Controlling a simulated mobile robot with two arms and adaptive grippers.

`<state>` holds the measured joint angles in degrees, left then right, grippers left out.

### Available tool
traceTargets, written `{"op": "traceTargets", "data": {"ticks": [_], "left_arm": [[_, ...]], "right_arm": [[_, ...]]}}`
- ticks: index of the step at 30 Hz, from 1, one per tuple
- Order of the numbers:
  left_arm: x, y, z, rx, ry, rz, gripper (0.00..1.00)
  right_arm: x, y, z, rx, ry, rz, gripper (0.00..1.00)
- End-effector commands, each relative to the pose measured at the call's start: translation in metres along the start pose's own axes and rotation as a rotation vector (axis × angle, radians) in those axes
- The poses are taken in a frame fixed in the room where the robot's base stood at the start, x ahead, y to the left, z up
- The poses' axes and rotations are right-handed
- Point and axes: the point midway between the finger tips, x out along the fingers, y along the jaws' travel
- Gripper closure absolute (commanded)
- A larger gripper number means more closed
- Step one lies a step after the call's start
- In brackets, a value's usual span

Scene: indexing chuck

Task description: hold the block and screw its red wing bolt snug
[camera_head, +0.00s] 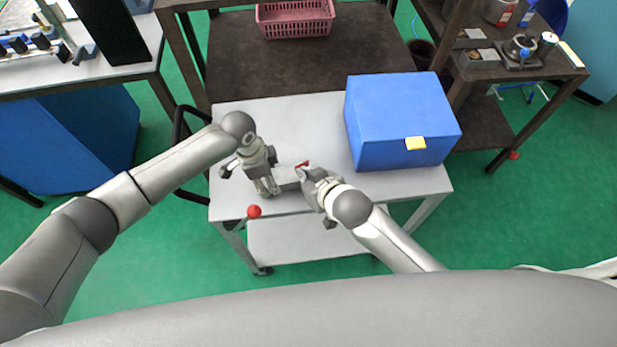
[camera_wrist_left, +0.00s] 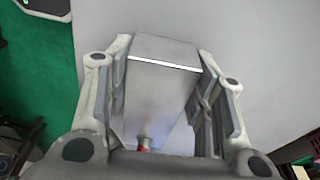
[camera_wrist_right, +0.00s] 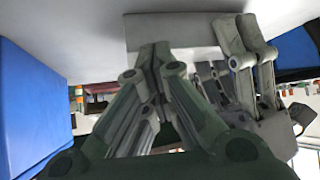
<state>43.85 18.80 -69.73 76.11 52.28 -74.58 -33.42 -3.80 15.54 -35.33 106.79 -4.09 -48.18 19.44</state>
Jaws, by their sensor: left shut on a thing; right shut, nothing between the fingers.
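A grey metal block (camera_wrist_left: 165,85) sits between the fingers of my left gripper (camera_wrist_left: 165,90), which is shut on its sides, over the cart top. In the left wrist view the red wing bolt (camera_wrist_left: 145,148) shows only in part, with a short metal shank at the block's near end. In the head view a bit of red (camera_head: 302,164) shows beside my right gripper (camera_head: 303,175). In the right wrist view that gripper (camera_wrist_right: 153,48) is shut and empty, its fingertips in front of the block (camera_wrist_right: 180,30). The bolt is not visible there, so I cannot tell whether they touch it.
The white cart top (camera_head: 290,120) is clear behind the arms. A blue box (camera_head: 395,115) with a yellow tab stands at its right. A red ball (camera_head: 254,211) is at the cart's front edge. A dark table with a pink basket (camera_head: 295,20) is behind.

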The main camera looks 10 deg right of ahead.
Motion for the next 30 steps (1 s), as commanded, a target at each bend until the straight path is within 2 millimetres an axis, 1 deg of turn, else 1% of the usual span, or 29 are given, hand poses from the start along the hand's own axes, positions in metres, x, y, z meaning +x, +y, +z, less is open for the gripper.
{"op": "traceTargets", "data": {"ticks": [5,10,30], "left_arm": [[0.001,0.001,0.0,0.003,-0.001,0.002,0.74],[0.001,0.002,-0.001,0.005,0.0,0.004,0.74],[0.001,0.005,-0.004,0.01,0.005,0.011,0.74]], "right_arm": [[0.004,-0.007,-0.004,0.075,0.0,0.069,1.0],[0.005,-0.008,-0.005,0.132,-0.003,0.139,1.0],[0.015,-0.021,-0.015,0.128,0.002,0.135,1.0]]}}
